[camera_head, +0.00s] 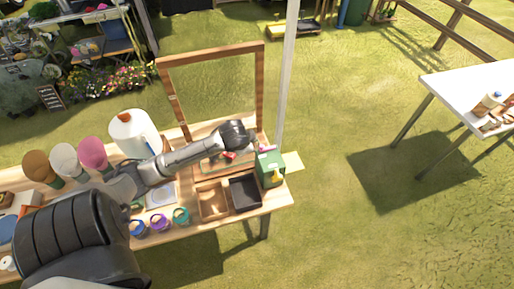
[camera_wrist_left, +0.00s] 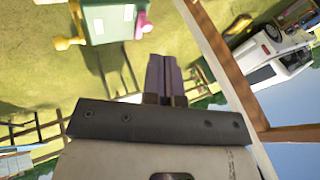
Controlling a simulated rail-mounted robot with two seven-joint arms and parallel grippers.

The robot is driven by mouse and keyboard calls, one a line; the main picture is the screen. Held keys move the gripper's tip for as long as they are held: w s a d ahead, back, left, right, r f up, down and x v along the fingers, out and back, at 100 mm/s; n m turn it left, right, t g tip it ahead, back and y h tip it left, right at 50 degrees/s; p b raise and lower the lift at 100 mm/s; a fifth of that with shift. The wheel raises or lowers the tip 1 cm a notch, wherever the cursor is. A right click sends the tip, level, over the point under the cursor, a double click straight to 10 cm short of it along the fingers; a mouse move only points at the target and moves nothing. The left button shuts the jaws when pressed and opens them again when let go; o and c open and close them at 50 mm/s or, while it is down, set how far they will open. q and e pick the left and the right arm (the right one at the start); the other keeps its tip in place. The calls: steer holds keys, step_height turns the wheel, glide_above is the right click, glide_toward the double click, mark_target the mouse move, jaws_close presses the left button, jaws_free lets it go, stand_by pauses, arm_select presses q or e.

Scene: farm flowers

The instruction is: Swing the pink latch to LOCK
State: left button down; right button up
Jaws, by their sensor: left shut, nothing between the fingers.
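A green box (camera_head: 270,169) stands at the right end of the wooden table in the head view, and it shows upside down at the top of the left wrist view (camera_wrist_left: 108,22). A pink latch (camera_wrist_left: 142,22) sticks out from the box's side; it is small in the head view (camera_head: 267,149). My left gripper (camera_wrist_left: 161,60) is shut and empty, its fingertips near the pink latch and apparently apart from it. In the head view the gripper's fingers are hard to make out beyond the dark wrist. Any LOCK marking is too small to read. My right gripper is not in view.
A wooden frame (camera_head: 262,85) stands upright behind the box, and a pale post (camera_head: 286,80) rises beside it. A black tray (camera_head: 245,193), several small pots and coloured cones share the table (camera_head: 230,222).

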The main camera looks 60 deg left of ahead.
arm_select(q)
steer(key=w+a+f+n+h, duration=0.1)
steer(key=a+n+h, duration=0.1)
steer(key=a+h, duration=0.2)
steer(key=w+a+f+n+h+b, duration=0.1)
steer(key=a+h, duration=0.3)
steer(key=a, duration=0.5)
steer(key=shift+w+a+n+t+h, duration=0.3)
steer(key=shift+w+n, duration=0.1)
steer(key=shift+w, duration=0.1)
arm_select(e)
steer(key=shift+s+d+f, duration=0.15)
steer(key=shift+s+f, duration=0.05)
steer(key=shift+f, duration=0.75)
arm_select(q)
steer(key=shift+f, duration=0.1)
steer(key=shift+d, duration=0.1)
steer(key=w+d+f+p, duration=0.2)
steer(key=w+d+f, duration=0.3)
steer(key=d+f, duration=0.2)
steer(key=shift+f, duration=1.05)
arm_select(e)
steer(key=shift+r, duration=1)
